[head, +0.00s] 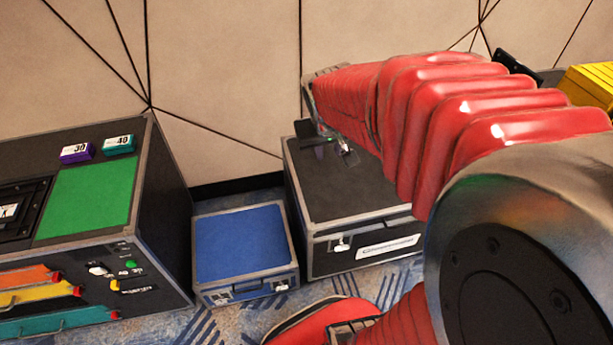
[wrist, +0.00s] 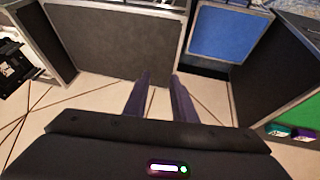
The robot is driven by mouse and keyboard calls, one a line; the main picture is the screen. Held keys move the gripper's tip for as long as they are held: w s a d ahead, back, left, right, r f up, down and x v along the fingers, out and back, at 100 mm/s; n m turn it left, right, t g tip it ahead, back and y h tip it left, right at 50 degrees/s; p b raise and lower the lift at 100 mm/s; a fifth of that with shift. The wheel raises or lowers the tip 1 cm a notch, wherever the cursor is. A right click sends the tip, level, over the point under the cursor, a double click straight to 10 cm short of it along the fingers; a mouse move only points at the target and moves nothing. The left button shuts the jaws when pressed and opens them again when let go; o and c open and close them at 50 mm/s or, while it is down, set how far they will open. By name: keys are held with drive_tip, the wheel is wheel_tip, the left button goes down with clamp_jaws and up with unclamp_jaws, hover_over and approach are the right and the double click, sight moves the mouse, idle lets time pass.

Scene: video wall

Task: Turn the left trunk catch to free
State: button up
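The black trunk (head: 335,200) with metal edges stands on the floor in the middle of the head view. Its left catch (head: 342,245) is a small bright fitting on the front, left of a white label (head: 388,248). I cannot tell which way the catch is turned. The right part of the front is hidden behind my red arm. In the wrist view the trunk's dark lid (wrist: 105,40) lies beyond my fingers, and the catch cannot be made out. My gripper (wrist: 160,92) is open and empty, over the trunk's rear edge near the wall, away from the catch.
A blue case (head: 240,243) stands close to the trunk's left. A large black case (head: 165,200) with a green panel (head: 88,200) and coloured handles is further left. The panelled wall (head: 220,90) is close behind. A yellow object (head: 590,85) is at the right.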

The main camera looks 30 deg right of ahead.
drive_tip(key=d+f+m+g+h, duration=0.1)
drive_tip(key=d+f, duration=0.7)
drive_tip(key=d, duration=0.2)
drive_tip(key=d+f+m+g, duration=0.1)
drive_tip(key=d+f+m, duration=0.1)
drive_tip(key=d+f, duration=0.7)
drive_tip(key=s+d+f+m, duration=0.1)
drive_tip(key=s+d+f, duration=0.35)
drive_tip(key=f, duration=0.55)
drive_tip(key=s+d+f+m+y, duration=0.1)
drive_tip(key=s+d+f, duration=0.35)
drive_tip(key=f, duration=0.65)
drive_tip(key=s+d+f+m, duration=0.1)
drive_tip(key=s+d+f, duration=0.35)
drive_tip(key=f, duration=0.55)
wheel_tip(320, 180, down, 9)
drive_tip(key=w+a+m+t+y, duration=0.2)
drive_tip(key=t, duration=0.4)
drive_tip(key=s+a+f+m+t+y, duration=0.1)
drive_tip(key=a+t, duration=0.3)
drive_tip(key=a, duration=0.5)
drive_tip(key=s+a+f+m+t+y, duration=0.1)
drive_tip(key=a+m+t, duration=0.3)
drive_tip(key=a, duration=0.5)
drive_tip(key=shift+s+a+t+y, duration=0.15)
drive_tip(key=shift+s+t+y, duration=0.35)
drive_tip(key=shift+s+t, duration=0.3)
